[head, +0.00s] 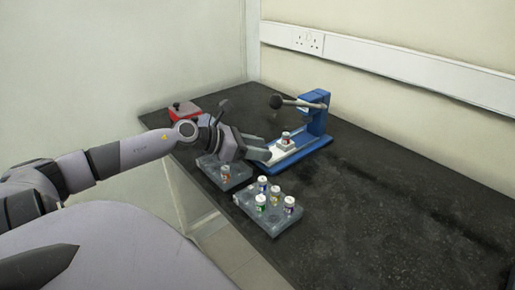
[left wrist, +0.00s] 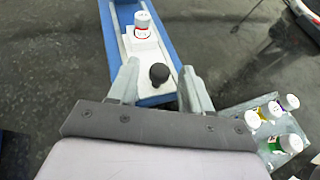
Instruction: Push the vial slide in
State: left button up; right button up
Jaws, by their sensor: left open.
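A blue press (head: 316,118) with a lever and a dark ball handle stands on the dark bench. A white vial with a red-marked label (head: 286,138) stands upright on the slide (head: 277,155) at its base. In the left wrist view the vial (left wrist: 142,22) stands on a white block in the blue-edged track, beyond a black knob (left wrist: 159,73). My left gripper (head: 262,147) is at the near end of the slide. Its open fingers (left wrist: 160,88) are on either side of the knob, with visible gaps. My right gripper is out of view.
A grey tray (head: 270,222) with several capped vials lies in front of the press. Another grey tray (head: 212,172) with one vial lies under my left arm. A red box (head: 182,110) sits at the back left.

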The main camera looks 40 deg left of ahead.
aim_at(283, 141)
pick_arm(q)
jog(key=shift+c, duration=0.3)
grip_shut()
jog(key=shift+w+d+f+b, duration=0.1)
jog(key=shift+w+b, duration=0.55)
jog(key=shift+w+d+f+b, duration=0.1)
jog(key=shift+w+b, duration=1.1)
jog(key=shift+w, duration=0.2)
jog(key=shift+w+r, duration=0.15)
jog(key=shift+w, duration=0.95)
jog(key=shift+w+d, duration=0.1)
jog(key=shift+w, duration=1.1)
jog(key=shift+r, duration=0.1)
